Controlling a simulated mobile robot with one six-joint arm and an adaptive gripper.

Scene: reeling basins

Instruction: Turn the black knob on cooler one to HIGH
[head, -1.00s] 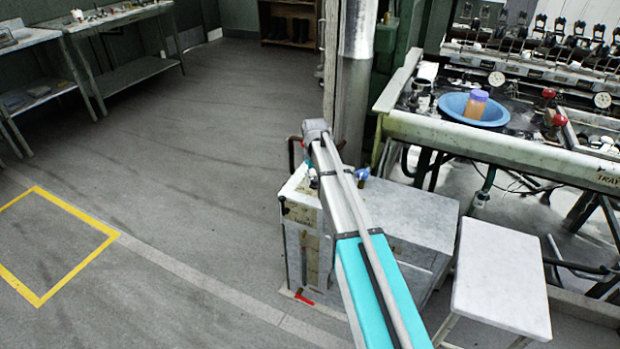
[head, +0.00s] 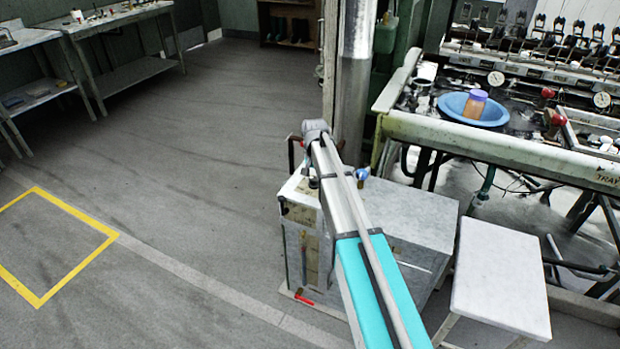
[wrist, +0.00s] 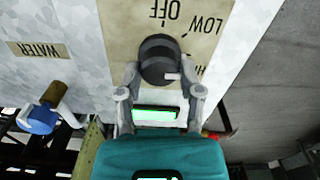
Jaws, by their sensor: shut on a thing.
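The plate reads OFF, LOW and a partly hidden HI, all upside down. In the head view the cooler (head: 300,240) is a white box beside the pole.
A blue-handled tap (wrist: 43,118) is beside a WATER label (wrist: 38,50) in the wrist view. A white stool (head: 500,280) stands right of the cooler. A reeling bench (head: 490,145) with a blue basin (head: 452,106) is behind it. The floor at left is clear.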

